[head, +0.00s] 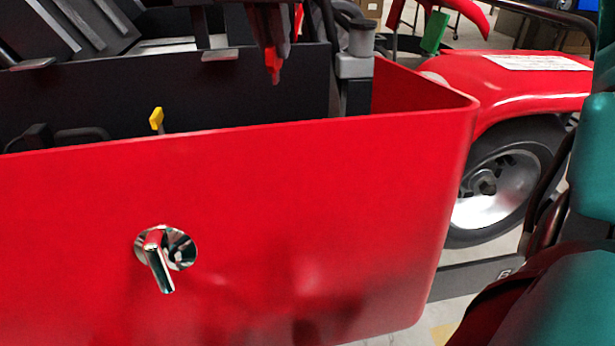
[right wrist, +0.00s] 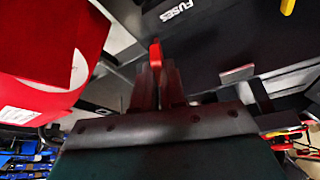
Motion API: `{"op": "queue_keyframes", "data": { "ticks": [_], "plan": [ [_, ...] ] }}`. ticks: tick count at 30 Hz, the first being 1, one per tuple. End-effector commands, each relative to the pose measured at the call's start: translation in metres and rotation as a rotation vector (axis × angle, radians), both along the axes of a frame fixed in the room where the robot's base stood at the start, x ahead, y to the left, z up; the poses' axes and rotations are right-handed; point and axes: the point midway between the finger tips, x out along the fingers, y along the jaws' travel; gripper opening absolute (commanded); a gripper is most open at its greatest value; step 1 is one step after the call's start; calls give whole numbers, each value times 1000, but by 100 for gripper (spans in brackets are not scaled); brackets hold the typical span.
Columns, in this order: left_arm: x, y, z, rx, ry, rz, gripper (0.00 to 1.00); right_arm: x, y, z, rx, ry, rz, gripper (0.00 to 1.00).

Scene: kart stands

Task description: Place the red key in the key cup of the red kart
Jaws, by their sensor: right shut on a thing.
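The red key (head: 273,64) hangs below the dark fingers of my right gripper (head: 271,42), near the top of the head view. In the right wrist view the red key (right wrist: 155,53) shows between the two fingertips (right wrist: 159,70), which are shut on it. A small grey cup-like cylinder (head: 360,40) on a grey bracket stands just right of the gripper, apart from the key; I cannot tell whether it is the key cup. The red kart's body (head: 300,210) fills the front of the head view. My left gripper is not in view.
A chrome handle (head: 160,255) sticks out of the red panel. A yellow tab (head: 156,119) rises behind its rim. A green tag (head: 434,32), a red fender (head: 520,75) and a wheel (head: 490,185) are at right. A dark FUSES box (right wrist: 215,45) shows in the wrist view.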

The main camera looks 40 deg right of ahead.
Motion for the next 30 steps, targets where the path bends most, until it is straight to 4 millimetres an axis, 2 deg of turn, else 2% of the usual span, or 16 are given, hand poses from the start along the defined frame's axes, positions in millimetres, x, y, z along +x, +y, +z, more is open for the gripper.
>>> {"op": "queue_keyframes", "data": {
  "ticks": [17,30],
  "plan": [
    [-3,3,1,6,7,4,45,-11,-24,-13,0,7,-1257,0],
    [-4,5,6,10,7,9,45,-20,-39,-11,5,3,-2357,0]
  ]
}}
